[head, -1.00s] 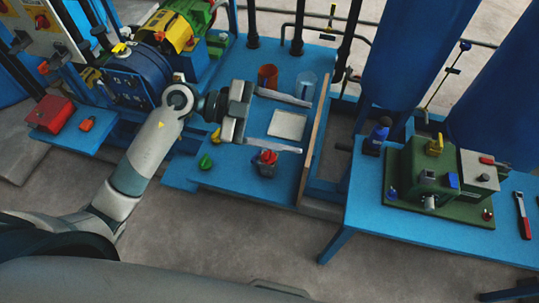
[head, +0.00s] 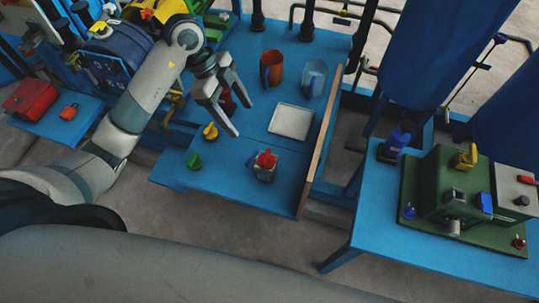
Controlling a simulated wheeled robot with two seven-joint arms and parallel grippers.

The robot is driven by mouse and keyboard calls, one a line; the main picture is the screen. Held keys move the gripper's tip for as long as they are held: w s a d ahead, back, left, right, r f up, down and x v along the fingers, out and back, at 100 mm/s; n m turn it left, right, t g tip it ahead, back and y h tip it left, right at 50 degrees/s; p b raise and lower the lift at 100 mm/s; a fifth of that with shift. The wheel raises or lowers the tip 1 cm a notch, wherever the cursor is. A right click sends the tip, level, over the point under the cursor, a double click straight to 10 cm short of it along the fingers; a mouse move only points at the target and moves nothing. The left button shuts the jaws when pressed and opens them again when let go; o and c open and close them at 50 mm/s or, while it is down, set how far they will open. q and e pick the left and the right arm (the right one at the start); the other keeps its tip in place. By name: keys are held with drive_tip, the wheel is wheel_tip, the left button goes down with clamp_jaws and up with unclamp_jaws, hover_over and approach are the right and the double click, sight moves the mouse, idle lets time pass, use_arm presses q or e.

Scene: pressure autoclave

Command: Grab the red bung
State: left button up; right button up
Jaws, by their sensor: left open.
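A dark red piece (head: 228,100), likely the red bung, stands on the blue table (head: 240,185), partly hidden by my left gripper (head: 239,112). The gripper is open, with its fingers on either side of the red piece in the picture. I cannot tell whether they touch it or are above it. A yellow bung (head: 210,131) and a green bung (head: 195,161) stand in a row with it towards the near left. My right gripper is not in view.
A grey container (head: 265,172) with red and blue pieces stands near the front. A white tray (head: 291,122), an orange cup (head: 271,68) and a clear cup (head: 313,78) are behind. A wooden board (head: 318,150) edges the table's right.

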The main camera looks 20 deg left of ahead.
use_arm(q)
drive_tip(key=shift+s+a, duration=0.1)
idle(0.3)
drive_tip(key=p, duration=0.2)
approach(266, 161)
drive_tip(key=shift+w+f, duration=0.9)
drive_tip(key=shift+f, duration=0.55)
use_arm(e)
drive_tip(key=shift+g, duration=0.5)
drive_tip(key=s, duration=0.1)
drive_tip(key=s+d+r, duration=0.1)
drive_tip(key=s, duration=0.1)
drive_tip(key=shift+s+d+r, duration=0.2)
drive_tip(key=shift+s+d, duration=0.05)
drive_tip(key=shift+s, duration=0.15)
use_arm(q)
drive_tip(key=shift+d+p, duration=0.2)
drive_tip(key=shift+p, duration=0.15)
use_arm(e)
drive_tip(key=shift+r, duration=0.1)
